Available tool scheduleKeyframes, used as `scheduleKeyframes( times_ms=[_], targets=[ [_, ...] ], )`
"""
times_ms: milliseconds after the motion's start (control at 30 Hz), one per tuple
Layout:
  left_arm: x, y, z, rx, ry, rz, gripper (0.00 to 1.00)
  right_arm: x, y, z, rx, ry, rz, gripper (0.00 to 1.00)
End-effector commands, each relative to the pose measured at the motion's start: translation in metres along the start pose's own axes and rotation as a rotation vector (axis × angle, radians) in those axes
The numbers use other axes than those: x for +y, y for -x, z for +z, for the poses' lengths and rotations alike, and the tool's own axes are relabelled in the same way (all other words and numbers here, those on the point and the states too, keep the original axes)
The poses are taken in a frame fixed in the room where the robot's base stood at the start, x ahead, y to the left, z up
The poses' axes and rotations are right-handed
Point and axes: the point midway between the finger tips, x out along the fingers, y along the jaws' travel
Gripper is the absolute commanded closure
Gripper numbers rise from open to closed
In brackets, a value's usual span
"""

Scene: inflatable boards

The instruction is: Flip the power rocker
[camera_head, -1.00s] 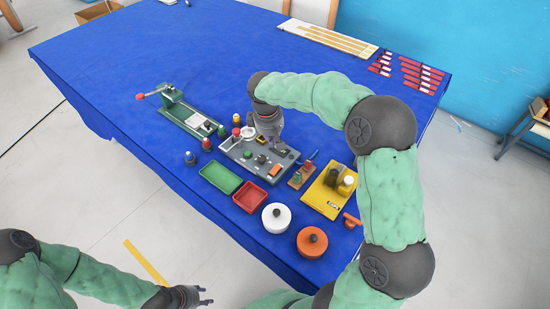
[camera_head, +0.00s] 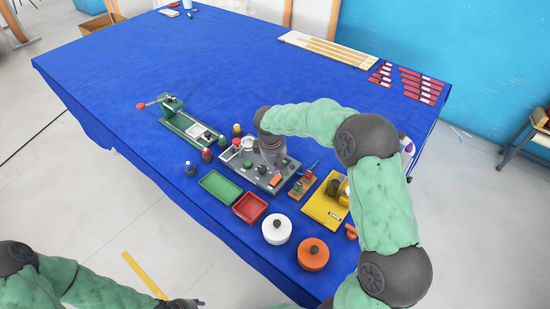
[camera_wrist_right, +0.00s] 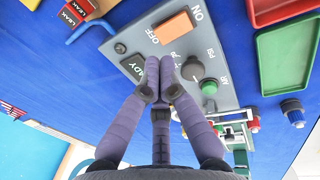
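The power rocker is an orange block (camera_head: 275,181) on the grey control panel (camera_head: 232,160). In the right wrist view the rocker (camera_wrist_right: 174,27) lies between the printed words ON and OFF; which side is pressed I cannot tell. My right gripper (camera_wrist_right: 161,68) has its purple fingertips together, with nothing seen between them. The tips are over the panel between the black READY plate (camera_wrist_right: 134,67) and the dark knob (camera_wrist_right: 194,68), apart from the rocker in the picture. Contact with the panel is unclear. My left gripper (camera_head: 186,303) is cut off at the bottom edge, away from the table.
Green (camera_head: 221,188) and red (camera_head: 250,207) trays, a white pot (camera_head: 277,229) and an orange pot (camera_head: 313,254) stand in front of the panel. A yellow tray (camera_head: 322,208) is to its right, a green clamp fixture (camera_head: 186,126) to its left. The far blue tabletop is mostly clear.

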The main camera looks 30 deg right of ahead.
Motion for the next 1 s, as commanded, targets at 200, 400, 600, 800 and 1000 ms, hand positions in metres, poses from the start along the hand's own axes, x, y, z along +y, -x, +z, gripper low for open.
scheduleKeyframes(
  times_ms=[200, 400, 600, 800, 1000],
  targets=[
    [-0.002, -0.005, 0.000, 0.000, 0.000, 0.000, 0.60, 0.000, -0.036, 0.000, -0.001, 0.000, 0.000, 1.00],
    [-0.003, -0.007, 0.000, 0.000, 0.000, 0.000, 0.60, 0.000, -0.051, 0.000, 0.001, 0.000, 0.000, 1.00],
    [-0.003, -0.007, 0.000, 0.000, 0.000, 0.000, 0.60, 0.000, -0.054, 0.000, 0.001, 0.000, 0.000, 1.00],
    [-0.003, -0.007, 0.000, 0.000, 0.000, 0.000, 0.60, 0.000, -0.053, 0.000, 0.001, 0.000, 0.000, 1.00],
    [0.002, 0.005, 0.000, 0.000, 0.000, 0.000, 0.60, 0.003, -0.055, 0.001, -0.005, -0.001, -0.053, 1.00]
  ],
)
